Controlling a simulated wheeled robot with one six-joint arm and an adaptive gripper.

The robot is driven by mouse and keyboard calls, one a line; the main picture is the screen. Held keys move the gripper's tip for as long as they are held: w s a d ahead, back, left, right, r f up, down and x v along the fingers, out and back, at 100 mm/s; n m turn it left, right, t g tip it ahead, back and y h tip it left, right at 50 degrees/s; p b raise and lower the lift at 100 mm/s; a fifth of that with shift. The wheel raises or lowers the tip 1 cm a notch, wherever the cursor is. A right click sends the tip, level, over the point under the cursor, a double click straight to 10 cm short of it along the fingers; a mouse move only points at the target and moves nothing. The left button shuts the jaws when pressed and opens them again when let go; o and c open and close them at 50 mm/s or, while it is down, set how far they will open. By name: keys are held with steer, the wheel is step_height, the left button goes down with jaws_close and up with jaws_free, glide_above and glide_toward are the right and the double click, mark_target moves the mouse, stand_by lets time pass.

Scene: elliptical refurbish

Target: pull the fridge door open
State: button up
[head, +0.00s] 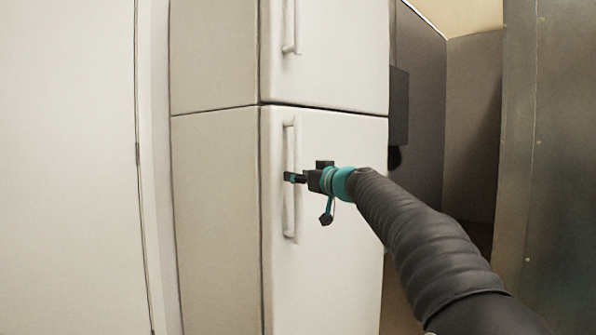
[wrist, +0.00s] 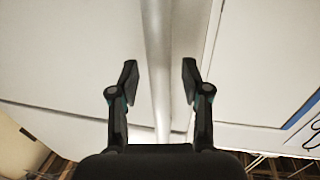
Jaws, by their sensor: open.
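The fridge (head: 216,205) is white, with an upper door (head: 340,65) and a larger lower door (head: 340,270), both closed. A vertical bar handle (head: 290,222) runs down the left side of the lower door. A shorter handle (head: 290,48) is on the upper door. My gripper (head: 291,178) is at the lower handle, around its mid-height. In the wrist view, my gripper (wrist: 159,80) is open, with the handle bar (wrist: 158,50) running between its two fingers. Gaps show between the bar and both fingertips.
A pale wall or panel (head: 65,170) stands to the left of the fridge. A grey metal panel (head: 550,150) stands on the right, near my arm. A dark recess with grey panels (head: 470,120) lies between it and the fridge.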

steer(key=shift+w+a, duration=0.35)
steer(key=shift+w, duration=0.05)
jaws_close()
